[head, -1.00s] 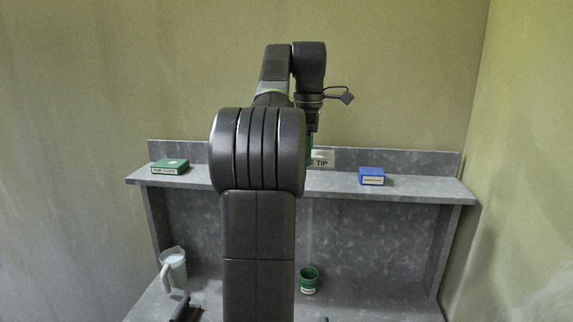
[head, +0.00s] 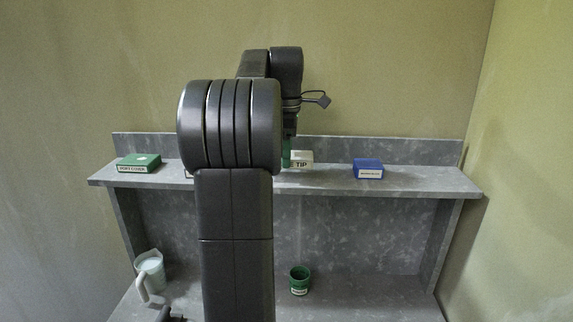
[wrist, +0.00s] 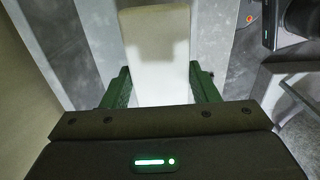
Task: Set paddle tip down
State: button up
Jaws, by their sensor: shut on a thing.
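The paddle tip (head: 301,159) is a cream-white block with a dark-lettered label ending in "TIP". In the head view it is at the shelf (head: 420,182), right of my arm, which hides its left part. I cannot tell whether its underside touches the shelf. In the wrist view the pale block (wrist: 156,40) lies between the two green fingers of my gripper (wrist: 159,72), which is shut on it. One green finger of my gripper also shows in the head view (head: 287,152).
On the shelf stand a green labelled box (head: 139,163) at the left and a blue labelled box (head: 368,168) at the right. Below are a pale pitcher (head: 150,270) and a green cup (head: 299,281). The shelf is clear right of the blue box.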

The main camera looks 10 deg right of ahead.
jog(key=shift+f, duration=1.75)
jog(key=o, duration=1.2)
jog(key=shift+f, duration=0.1)
jog(key=shift+c, duration=0.2)
jog(key=shift+r, duration=3.9)
